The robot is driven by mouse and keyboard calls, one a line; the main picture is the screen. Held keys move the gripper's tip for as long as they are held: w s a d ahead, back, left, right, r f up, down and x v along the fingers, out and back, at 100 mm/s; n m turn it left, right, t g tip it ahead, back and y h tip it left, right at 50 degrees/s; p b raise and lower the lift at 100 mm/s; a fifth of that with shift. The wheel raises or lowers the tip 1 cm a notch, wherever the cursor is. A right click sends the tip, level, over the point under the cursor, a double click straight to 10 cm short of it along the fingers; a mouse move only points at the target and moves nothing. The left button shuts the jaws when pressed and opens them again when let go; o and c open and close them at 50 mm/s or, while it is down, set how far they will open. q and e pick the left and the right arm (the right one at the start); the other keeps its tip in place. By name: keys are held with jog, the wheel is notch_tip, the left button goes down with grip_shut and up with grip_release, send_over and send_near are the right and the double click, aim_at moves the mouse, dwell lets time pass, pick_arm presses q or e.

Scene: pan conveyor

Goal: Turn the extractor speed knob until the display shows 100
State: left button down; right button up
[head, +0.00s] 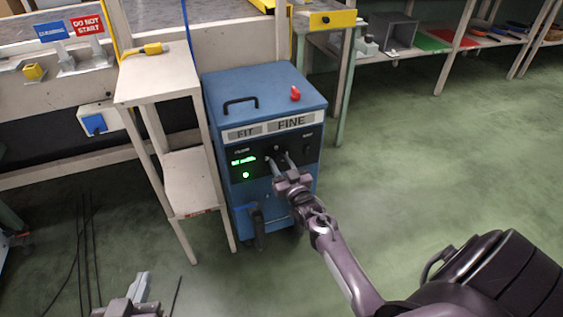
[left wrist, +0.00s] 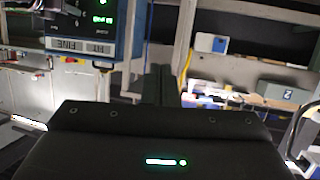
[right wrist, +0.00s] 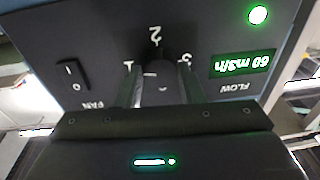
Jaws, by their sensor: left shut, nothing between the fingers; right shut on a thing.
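The blue extractor (head: 265,88) stands on the floor with a dark front panel; its green display (head: 243,161) is too small to read in the head view. In the right wrist view the display (right wrist: 242,64) is upside down and appears to read 60 m3/h. The dark speed knob (right wrist: 156,74) sits among the marks 1, 2 and 3, partly hidden by my fingers. My right gripper (head: 278,164) is shut on the knob, one finger on each side. My left gripper (head: 140,289) is shut and empty, low at the bottom left of the head view, away from the extractor.
A FAN switch (right wrist: 72,74) and a green lamp (right wrist: 258,14) share the panel. A narrow pale stand (head: 155,87) stands close on the extractor's left. A red item (head: 295,94) and a black handle (head: 240,103) are on top. The green floor to the right is clear.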

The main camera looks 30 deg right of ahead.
pick_arm(q)
jog(key=s+f+g+y, duration=0.1)
jog(key=s+f+g, duration=0.2)
jog(key=f, duration=0.2)
jog(key=shift+s+a+f+p, duration=0.2)
jog(key=shift+a+f+p, duration=0.1)
jog(key=shift+a+f, duration=0.1)
pick_arm(e)
jog(key=m, duration=0.2)
jog(key=shift+m, duration=0.3)
jog(key=shift+f, duration=0.1)
jog(key=o, duration=1)
